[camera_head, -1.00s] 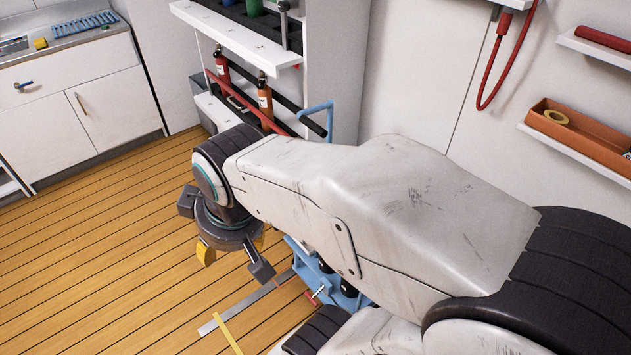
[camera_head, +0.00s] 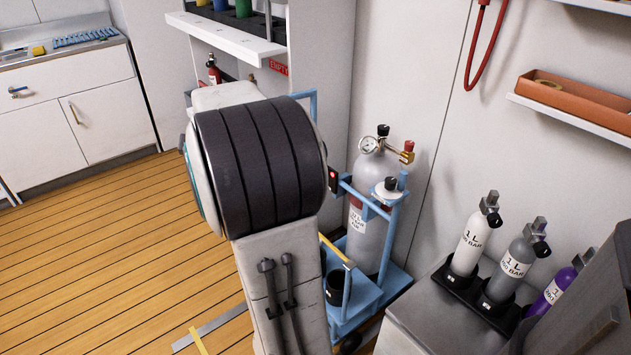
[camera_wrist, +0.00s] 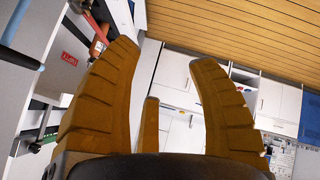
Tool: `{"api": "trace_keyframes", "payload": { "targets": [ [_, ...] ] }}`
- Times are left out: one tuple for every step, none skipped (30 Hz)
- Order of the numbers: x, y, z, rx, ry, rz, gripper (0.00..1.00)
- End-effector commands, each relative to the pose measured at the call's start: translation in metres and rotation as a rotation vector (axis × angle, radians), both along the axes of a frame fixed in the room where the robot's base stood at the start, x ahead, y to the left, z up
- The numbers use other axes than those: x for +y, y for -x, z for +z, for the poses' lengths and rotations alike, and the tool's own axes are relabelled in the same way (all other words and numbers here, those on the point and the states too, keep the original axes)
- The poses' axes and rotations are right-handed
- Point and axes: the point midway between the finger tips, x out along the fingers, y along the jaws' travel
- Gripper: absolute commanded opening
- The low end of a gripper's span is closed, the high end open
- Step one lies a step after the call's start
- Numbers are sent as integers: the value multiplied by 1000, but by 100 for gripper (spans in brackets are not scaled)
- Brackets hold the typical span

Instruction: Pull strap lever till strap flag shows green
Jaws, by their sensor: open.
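A grey gas cylinder (camera_head: 366,235) with a gauge and brass valve stands upright in a light-blue cart (camera_head: 378,290) against the wall. A small dark plate with a red face (camera_head: 333,179) is at the cylinder's left side; it looks like the strap flag, and I see no green on it. I cannot clearly make out the strap lever; my arm covers part of the cart's left side. My gripper (camera_wrist: 165,60) shows in the wrist view with its ochre fingers spread apart and nothing between them. In the head view it is hidden behind my arm.
A rack with a red EMPTY sign (camera_head: 278,67) stands behind my arm. Small bottles (camera_head: 468,240) stand in black holders on a grey unit at right. An orange tray (camera_head: 575,98) sits on a wall shelf. The wooden floor (camera_head: 90,240) at left is clear.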

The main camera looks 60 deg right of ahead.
Motion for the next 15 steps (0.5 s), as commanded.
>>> {"api": "trace_keyframes", "payload": {
  "targets": [
    [-33, -3, -34, -5, 41, -21, 53],
    [-51, -4, -42, -8, 69, -28, 53],
    [-75, -4, -54, -12, 107, -39, 53],
    [-92, -4, -63, -16, 136, -47, 53],
    [-110, -3, -72, -16, 165, -55, 53],
    [-133, 0, -84, -17, 203, -67, 53],
    [-150, 3, -93, -14, 231, -76, 53],
    [-166, 6, -102, -11, 258, -84, 53],
    [-187, 11, -113, -8, 293, -95, 53],
    [-201, 15, -121, -3, 319, -102, 53],
    [-215, 20, -128, 0, 343, -111, 53],
    [-233, 27, -137, 6, 374, -121, 53],
    [-244, 31, -144, 11, 396, -128, 53],
    [-255, 36, -150, 15, 417, -135, 53],
    [-268, 43, -157, 22, 440, -144, 53]
  ]
}}
